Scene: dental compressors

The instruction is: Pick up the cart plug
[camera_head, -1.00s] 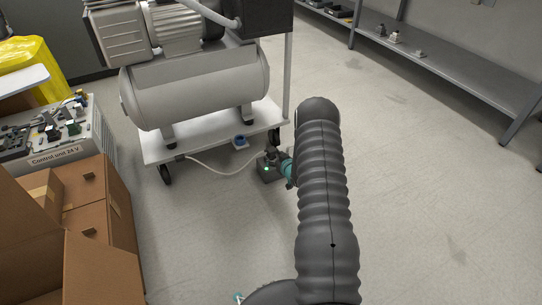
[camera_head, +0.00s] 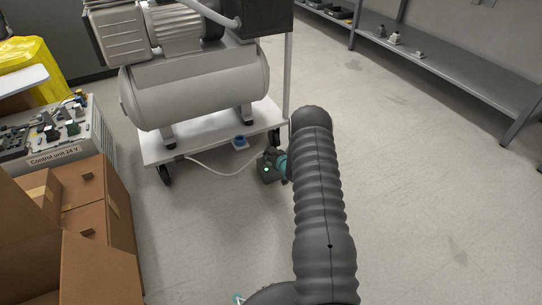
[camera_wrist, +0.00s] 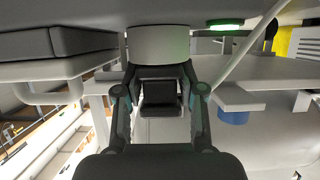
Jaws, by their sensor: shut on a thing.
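My gripper (camera_wrist: 160,80) fills the middle of the wrist view, its two dark fingers on either side of a small dark block that I take to be the cart plug (camera_wrist: 160,93). The fingers are shut on it. A pale block (camera_wrist: 158,45) shows just above the fingers there. In the head view my gripper (camera_head: 268,166) is low by the cart's front right wheel, and the plug cannot be made out. The cart's pale cable (camera_head: 215,172) sags from the cart's lower edge and runs right to my gripper.
The white cart (camera_head: 165,150) carries a grey compressor tank (camera_head: 200,90). A blue fitting (camera_head: 240,142) is at the cart's front edge. Cardboard boxes (camera_head: 100,205) and a control unit (camera_head: 60,155) stand left, a grey bench (camera_head: 450,70) back right. The floor at right is clear.

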